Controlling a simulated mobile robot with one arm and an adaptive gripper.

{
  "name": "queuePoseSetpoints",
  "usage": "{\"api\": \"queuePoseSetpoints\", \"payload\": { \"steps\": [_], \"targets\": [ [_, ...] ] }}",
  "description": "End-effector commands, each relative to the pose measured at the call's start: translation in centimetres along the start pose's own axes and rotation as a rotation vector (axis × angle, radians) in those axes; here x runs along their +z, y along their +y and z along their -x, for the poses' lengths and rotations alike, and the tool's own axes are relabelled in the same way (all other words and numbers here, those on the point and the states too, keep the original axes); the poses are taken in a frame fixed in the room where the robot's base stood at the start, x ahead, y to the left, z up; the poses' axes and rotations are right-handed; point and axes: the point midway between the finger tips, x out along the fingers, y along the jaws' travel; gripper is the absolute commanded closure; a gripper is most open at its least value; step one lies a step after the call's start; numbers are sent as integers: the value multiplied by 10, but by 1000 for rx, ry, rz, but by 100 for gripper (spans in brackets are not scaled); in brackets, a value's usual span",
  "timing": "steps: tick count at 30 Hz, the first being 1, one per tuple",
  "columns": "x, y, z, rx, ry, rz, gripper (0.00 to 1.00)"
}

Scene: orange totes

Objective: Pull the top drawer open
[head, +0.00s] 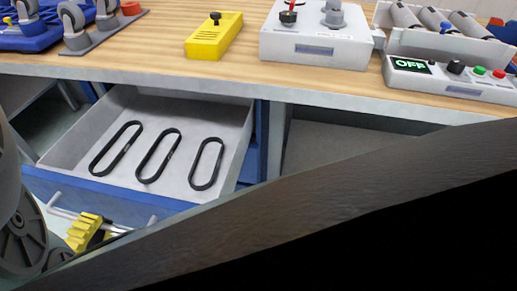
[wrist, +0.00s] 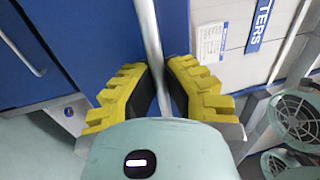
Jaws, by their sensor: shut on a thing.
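The top drawer (head: 180,115) under the workbench stands pulled out, with a light grey inside and a blue front (head: 100,186). Several black rubber belts lie in it. Its metal bar handle (head: 60,210) shows at the lower left of the head view. The handle also runs between the fingers in the wrist view (wrist: 152,45). My gripper (wrist: 163,85) has yellow ribbed fingers with black pads, shut on the handle in front of the blue drawer face. In the head view a yellow finger shows at the handle, and the rest is partly hidden.
The wooden bench top (head: 150,50) holds a yellow box (head: 213,36), a white control box (head: 315,40) and a panel reading OFF (head: 450,78). An open bay (head: 340,145) lies right of the drawer. A dark beam covers the head view's lower right.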

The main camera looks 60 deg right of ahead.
Motion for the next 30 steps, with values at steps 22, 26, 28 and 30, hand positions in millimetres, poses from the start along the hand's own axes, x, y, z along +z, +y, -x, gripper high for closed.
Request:
{"api": "queuePoseSetpoints", "payload": {
  "steps": [22,26,28,30],
  "targets": [
    [1,0,0,0,-3,0,59],
    [0,0,1,0,-3,0,59],
    [1,0,2,1,-3,0,59],
    [1,0,5,1,-4,-1,59]
  ]
}}
